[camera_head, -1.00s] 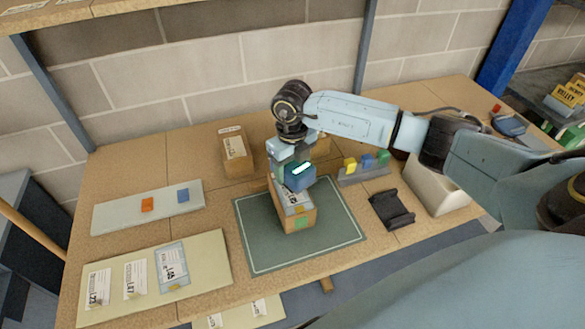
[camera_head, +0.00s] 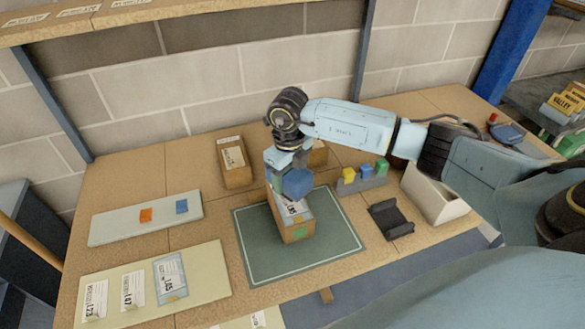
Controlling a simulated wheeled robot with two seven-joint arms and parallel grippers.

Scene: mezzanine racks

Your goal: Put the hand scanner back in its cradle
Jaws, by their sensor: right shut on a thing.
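The hand scanner (camera_head: 298,184) is a blue, blocky thing over the box on the green mat. My right gripper (camera_head: 282,166) points down from its wrist and is shut on the scanner. The gripper's fingers are partly hidden, and I cannot tell whether the scanner touches the box below it. A black, shallow holder with raised ends, which looks like the cradle (camera_head: 391,219), lies empty on the bench right of the mat. My left gripper is not in view.
A labelled carton (camera_head: 295,222) stands on the green mat (camera_head: 257,262). A rack of coloured blocks (camera_head: 361,183) and a white bin (camera_head: 434,194) stand near the cradle. Another carton (camera_head: 234,163) stands behind. Boards with cards (camera_head: 205,285) and small blocks (camera_head: 106,230) lie left.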

